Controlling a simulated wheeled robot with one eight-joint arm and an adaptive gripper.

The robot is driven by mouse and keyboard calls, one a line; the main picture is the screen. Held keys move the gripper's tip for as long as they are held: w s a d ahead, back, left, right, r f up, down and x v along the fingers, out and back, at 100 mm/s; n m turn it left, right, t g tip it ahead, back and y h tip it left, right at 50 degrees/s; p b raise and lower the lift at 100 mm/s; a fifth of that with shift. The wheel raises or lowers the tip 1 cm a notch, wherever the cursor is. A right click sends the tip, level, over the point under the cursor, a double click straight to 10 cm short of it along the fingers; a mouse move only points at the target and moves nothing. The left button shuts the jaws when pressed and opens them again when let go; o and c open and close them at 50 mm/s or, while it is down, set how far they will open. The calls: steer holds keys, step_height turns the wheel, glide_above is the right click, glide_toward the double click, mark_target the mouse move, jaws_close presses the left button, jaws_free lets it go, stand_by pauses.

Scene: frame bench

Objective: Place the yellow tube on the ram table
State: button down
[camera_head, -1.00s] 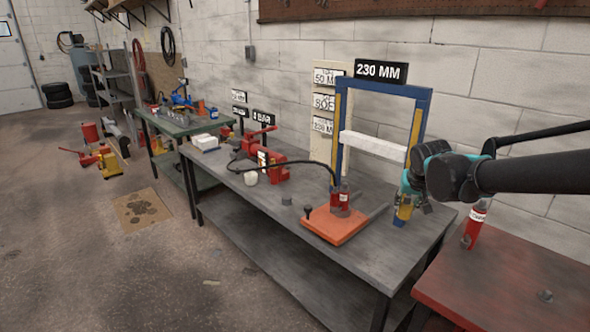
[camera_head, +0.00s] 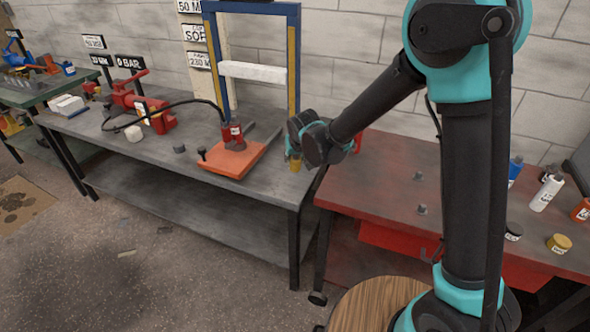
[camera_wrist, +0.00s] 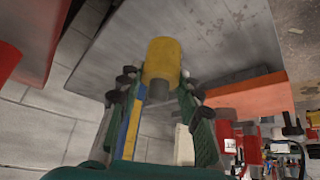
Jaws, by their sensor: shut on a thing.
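My gripper (camera_wrist: 158,88) is shut on the yellow tube (camera_wrist: 163,60), whose end shows between the fingers in the wrist view. In the head view the tube (camera_head: 295,165) shows just below my gripper (camera_head: 296,150), near the grey bench's right end; I cannot tell whether it touches the bench. The orange plate (camera_head: 223,167), which looks like the ram table, lies on the bench to the left of my gripper. A red ram (camera_head: 233,137) stands at its back part. The plate also shows at the right in the wrist view (camera_wrist: 255,97).
A blue press frame (camera_head: 296,55) with a white crossbar (camera_head: 250,72) stands behind the plate. A black hose runs from the ram to a red pump (camera_head: 150,112). A red table (camera_head: 400,190) with bottles stands at the right. The bench front left of the plate is mostly clear.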

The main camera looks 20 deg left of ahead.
mark_target(296, 167)
steer(key=shift+f, duration=2.55)
steer(key=c, duration=1)
jaws_free()
steer(key=shift+c, duration=0.2)
steer(key=v, duration=1.2)
